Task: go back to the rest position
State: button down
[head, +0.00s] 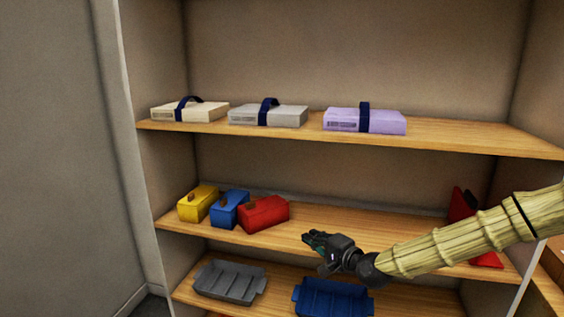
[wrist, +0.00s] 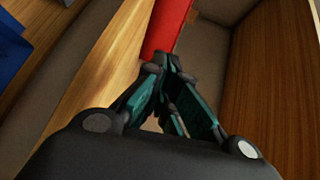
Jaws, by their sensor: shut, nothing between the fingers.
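My gripper (head: 318,241) is in front of the middle shelf (head: 350,222) in the head view, at the end of my arm, which comes in from the right. Its dark fingers are shut and hold nothing. In the wrist view the closed fingertips (wrist: 172,62) point toward a red thing (wrist: 166,28). I cannot tell from that view whether they touch it.
The top shelf (head: 460,139) holds a cream, a grey and a lilac case (head: 385,122) with dark straps. Yellow, blue and red boxes (head: 264,213) stand left on the middle shelf. Grey (head: 229,281) and blue trays (head: 333,298) lie below. Red things sit behind my arm.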

jog(key=s+a+f+n+g+h, duration=0.15)
jog(key=s+f+g, duration=0.25)
jog(key=s+f, duration=0.95)
jog(key=s+d+f+n+g+h, duration=0.1)
jog(key=s+f+n+g+h, duration=0.2)
jog(key=s+f, duration=1.1)
jog(key=s+d+f+n+g+h, duration=0.1)
jog(key=s+d+f, duration=0.3)
jog(key=s, duration=0.4)
jog(key=s+d+f+n+g+h, duration=0.2)
jog(key=s+d, duration=0.3)
jog(key=s, duration=0.3)
jog(key=s+d+f+n+g+h, duration=0.2)
jog(key=s+d+f, duration=0.3)
jog(key=s, duration=0.3)
jog(key=shift+s+f+g+p, duration=0.3)
jog(key=shift+g+p, duration=0.1)
jog(key=shift+g, duration=0.3)
